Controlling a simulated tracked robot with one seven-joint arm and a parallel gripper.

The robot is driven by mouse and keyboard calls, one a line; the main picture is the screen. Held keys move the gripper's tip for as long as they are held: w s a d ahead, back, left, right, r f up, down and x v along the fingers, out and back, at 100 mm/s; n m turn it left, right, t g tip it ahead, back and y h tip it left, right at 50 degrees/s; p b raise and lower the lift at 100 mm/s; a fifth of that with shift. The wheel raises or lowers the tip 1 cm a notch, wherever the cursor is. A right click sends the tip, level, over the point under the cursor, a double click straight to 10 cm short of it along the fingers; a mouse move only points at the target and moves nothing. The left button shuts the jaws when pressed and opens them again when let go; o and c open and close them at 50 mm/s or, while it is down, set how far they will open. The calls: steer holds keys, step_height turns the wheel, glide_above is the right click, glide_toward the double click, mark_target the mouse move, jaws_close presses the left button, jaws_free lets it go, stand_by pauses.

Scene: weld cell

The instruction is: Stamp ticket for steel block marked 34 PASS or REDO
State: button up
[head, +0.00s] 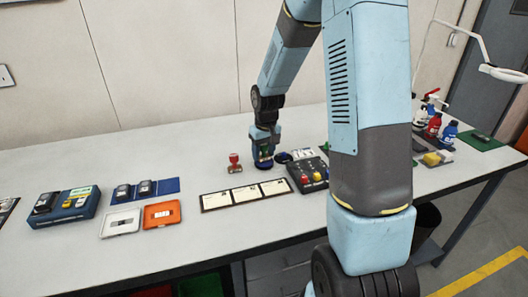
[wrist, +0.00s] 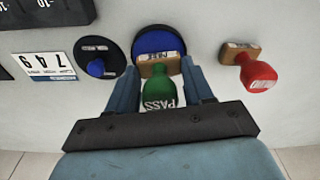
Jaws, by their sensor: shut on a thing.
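My gripper (wrist: 160,68) is shut on the green-handled stamp (wrist: 163,92), which is marked PASS. Its wooden base is over the blue ink pad (wrist: 155,40); I cannot tell whether they touch. The red-handled stamp (wrist: 260,75) lies to the right in the wrist view and stands left of my gripper (head: 263,160) in the head view (head: 235,163). The steel block marked 34 cannot be made out.
Two blocks sit on a blue mat (head: 172,185). A blue instrument box (head: 63,213) is at far left. A dark box with coloured knobs (head: 308,176) is beside the tickets.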

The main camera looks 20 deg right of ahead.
steer(key=shift+f, duration=0.55)
stand_by(1.4)
steer(key=shift+r, duration=3.6)
steer(key=shift+s+d+f, duration=0.1)
